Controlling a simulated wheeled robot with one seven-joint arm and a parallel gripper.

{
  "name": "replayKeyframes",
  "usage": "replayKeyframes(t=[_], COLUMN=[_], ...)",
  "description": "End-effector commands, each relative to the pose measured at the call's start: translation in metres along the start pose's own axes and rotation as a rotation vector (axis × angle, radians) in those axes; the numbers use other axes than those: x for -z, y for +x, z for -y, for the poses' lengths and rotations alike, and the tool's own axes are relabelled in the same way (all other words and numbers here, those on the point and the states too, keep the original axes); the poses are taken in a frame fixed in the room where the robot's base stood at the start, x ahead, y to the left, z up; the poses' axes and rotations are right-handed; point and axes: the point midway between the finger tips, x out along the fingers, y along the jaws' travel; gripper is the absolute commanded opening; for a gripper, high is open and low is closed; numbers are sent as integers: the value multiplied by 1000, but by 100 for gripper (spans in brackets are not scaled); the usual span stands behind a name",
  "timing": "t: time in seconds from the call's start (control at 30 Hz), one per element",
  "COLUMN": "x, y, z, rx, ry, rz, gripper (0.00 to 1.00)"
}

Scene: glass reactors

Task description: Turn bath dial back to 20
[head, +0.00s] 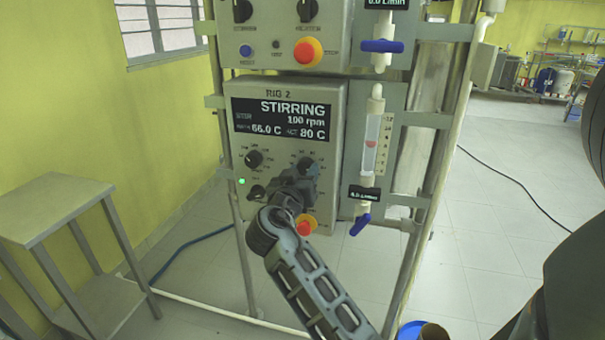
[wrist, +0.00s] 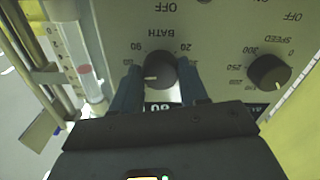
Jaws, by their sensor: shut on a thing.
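The bath dial (wrist: 158,70) is a round black knob under the upside-down word BATH in the wrist view. My gripper (wrist: 160,74) is shut on it, one finger on each side. The dial's pale pointer mark faces left in that view, toward the high-number side; the 20 is on the other side. In the head view my gripper (head: 306,172) is at the right-hand knob of the RIG 2 panel (head: 325,138) and mostly hides it. The panel's display (head: 285,119) reads STIRRING, 100 rpm, with about 66.0 C and 80 C below.
The speed knob (wrist: 268,72) is beside my gripper in the wrist view. A red stop button (head: 304,226) is just below my gripper. A flow tube (head: 372,140) with a blue valve (head: 361,225) is to the right. A metal table (head: 50,208) stands at left.

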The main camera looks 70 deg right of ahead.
Motion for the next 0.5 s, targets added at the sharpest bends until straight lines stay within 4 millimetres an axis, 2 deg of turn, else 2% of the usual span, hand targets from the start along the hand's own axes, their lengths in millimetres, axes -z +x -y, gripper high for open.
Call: replayKeyframes(t=[0.5], x=[2], y=[0], z=[-1], rx=[0], ry=[-486], rz=[1], gripper=[13])
